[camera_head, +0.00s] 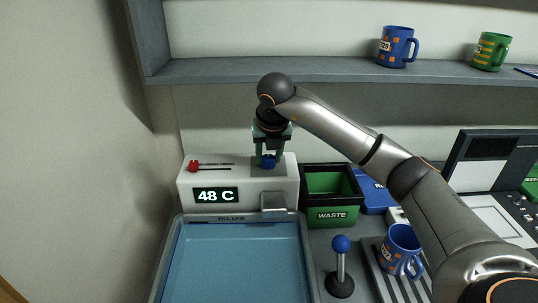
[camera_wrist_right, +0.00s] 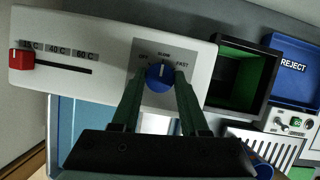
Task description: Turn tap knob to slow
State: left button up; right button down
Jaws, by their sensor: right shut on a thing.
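The blue tap knob (camera_wrist_right: 159,77) sits on top of the white tap unit (camera_wrist_right: 112,72), between the labels OFF, SLOW and FAST. A pale mark on the knob appears to point up toward SLOW. My right gripper (camera_wrist_right: 160,83) is shut on the knob, one green finger on each side. In the head view the right gripper (camera_head: 268,152) comes down from above onto the knob (camera_head: 268,161). My left gripper is in neither view.
A blue basin (camera_head: 232,262) lies in front. To the right are a green waste bin (camera_head: 332,216), a blue-topped lever (camera_head: 340,245) and a patterned mug (camera_head: 400,248).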

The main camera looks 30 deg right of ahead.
dwell(0.4)
jog(key=shift+c, duration=2.1)
grip_release()
jog(key=v, duration=1.2)
jog(key=shift+s+r, duration=0.15)
jog(key=shift+r, duration=0.1)
jog(key=shift+a, duration=0.15)
